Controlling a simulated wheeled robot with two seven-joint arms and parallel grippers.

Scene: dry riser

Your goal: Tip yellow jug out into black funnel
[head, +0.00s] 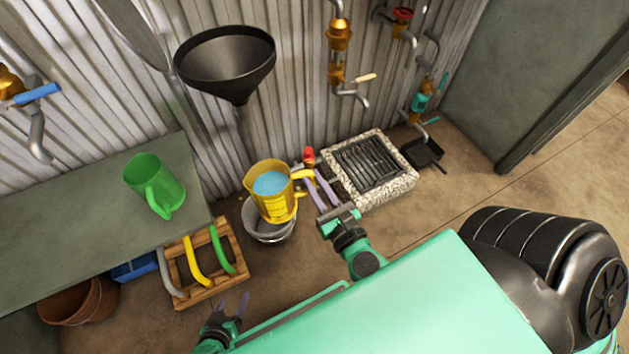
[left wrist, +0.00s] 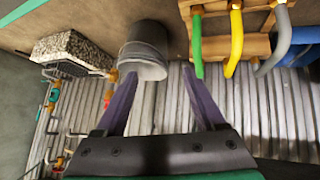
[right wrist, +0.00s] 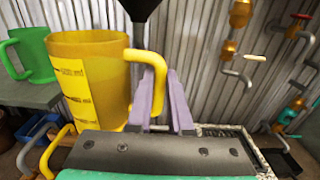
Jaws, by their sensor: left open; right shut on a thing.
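The yellow jug (head: 270,196) is held up in the air, roughly upright, with blue liquid inside. My right gripper (head: 316,181) is shut on its handle; the right wrist view shows the jug (right wrist: 92,75) to the left of the fingers (right wrist: 164,98). The black funnel (head: 226,60) is mounted on the corrugated wall, above and left of the jug in the head view, its spout pointing down.
A grey bucket (head: 268,222) stands below the jug. A green jug (head: 153,184) sits on the grey bench (head: 60,213). A wooden rack (head: 218,277) with coloured hoses stands on the floor. A stone-rimmed drain (head: 402,183) and wall taps (head: 338,50) are to the right.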

